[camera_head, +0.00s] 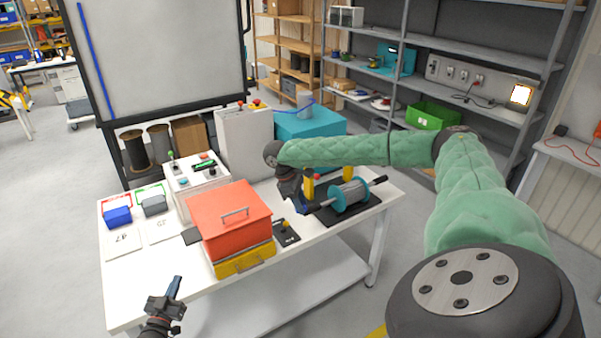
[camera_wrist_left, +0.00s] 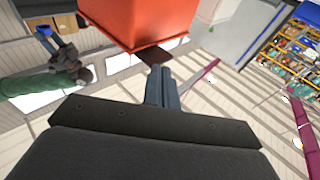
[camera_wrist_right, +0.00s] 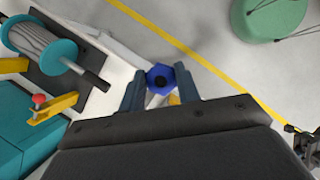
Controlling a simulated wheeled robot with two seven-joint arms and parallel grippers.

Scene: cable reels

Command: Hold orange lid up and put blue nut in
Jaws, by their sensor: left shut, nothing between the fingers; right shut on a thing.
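The orange lid (camera_head: 212,201) sits down over the yellow box (camera_head: 243,262) on the table, with a metal handle on it. In the left wrist view an orange body (camera_wrist_left: 150,12) fills the top. My left gripper (camera_head: 176,286) is shut and empty, in front and to the left of the box, apart from it; its fingers also show in the left wrist view (camera_wrist_left: 161,84). My right gripper (camera_wrist_right: 161,92) is shut on the blue nut (camera_wrist_right: 153,73), a hexagonal piece with a dark hole. In the head view this gripper (camera_head: 302,207) is right of the box, beside the reel.
A teal cable reel (camera_head: 349,194) lies on a black base at the table's right, near a yellow post. A small black joystick panel (camera_head: 286,235) is right of the box. The table's front left is clear.

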